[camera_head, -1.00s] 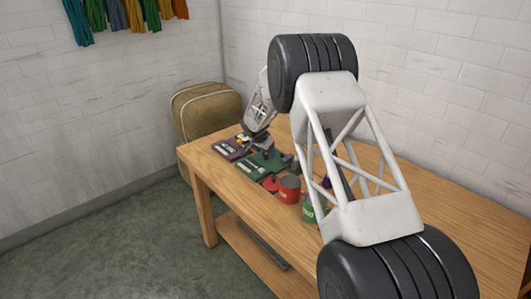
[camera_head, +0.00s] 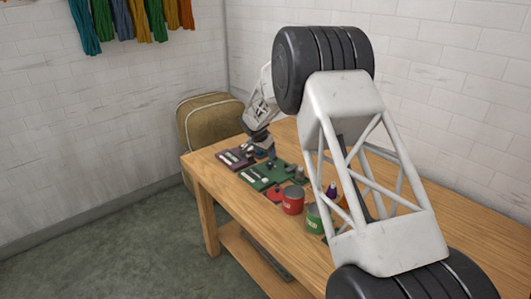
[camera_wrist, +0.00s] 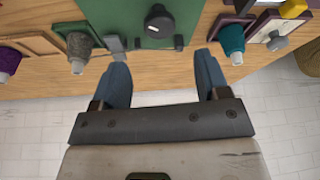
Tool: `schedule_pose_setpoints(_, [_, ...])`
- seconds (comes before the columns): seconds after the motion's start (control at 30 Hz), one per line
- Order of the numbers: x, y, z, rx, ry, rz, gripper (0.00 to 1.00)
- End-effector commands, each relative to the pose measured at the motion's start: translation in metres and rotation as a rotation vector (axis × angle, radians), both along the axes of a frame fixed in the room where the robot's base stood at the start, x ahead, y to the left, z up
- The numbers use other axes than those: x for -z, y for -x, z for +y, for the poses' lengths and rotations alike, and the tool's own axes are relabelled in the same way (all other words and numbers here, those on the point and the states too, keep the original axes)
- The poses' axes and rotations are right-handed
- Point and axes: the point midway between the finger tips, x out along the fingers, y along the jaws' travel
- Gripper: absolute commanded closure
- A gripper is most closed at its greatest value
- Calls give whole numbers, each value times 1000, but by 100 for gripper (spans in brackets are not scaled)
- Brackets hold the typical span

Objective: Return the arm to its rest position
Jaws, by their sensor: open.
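My gripper (camera_head: 266,152) is at the far end of the table, low over the purple and green boards in the head view. In the wrist view my gripper (camera_wrist: 162,68) has its two blue fingers wide apart with nothing between them. A green board (camera_wrist: 143,22) with a black knob (camera_wrist: 159,18) lies beyond the fingertips. My large arm link covers part of the table in the head view.
The wooden table (camera_head: 208,192) also holds a red can (camera_head: 292,200) and a green can (camera_head: 314,218). A tan padded bag (camera_head: 205,125) stands behind its far end. Colored skeins (camera_head: 125,18) hang on the wall. Floor left of the table is clear.

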Motion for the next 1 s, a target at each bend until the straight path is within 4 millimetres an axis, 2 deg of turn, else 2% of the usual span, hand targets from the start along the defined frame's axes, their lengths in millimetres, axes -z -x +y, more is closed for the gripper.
schedule_pose_setpoints(0.23, [-8, 4, -5, -2, -1, 1, 31])
schedule_pose_setpoints(0.47, [-40, 24, -27, -23, 3, 14, 31])
schedule_pose_setpoints(0.67, [-82, 57, -56, -54, 5, 32, 31])
schedule_pose_setpoints(1.0, [-148, 128, -108, -113, 7, 66, 31])
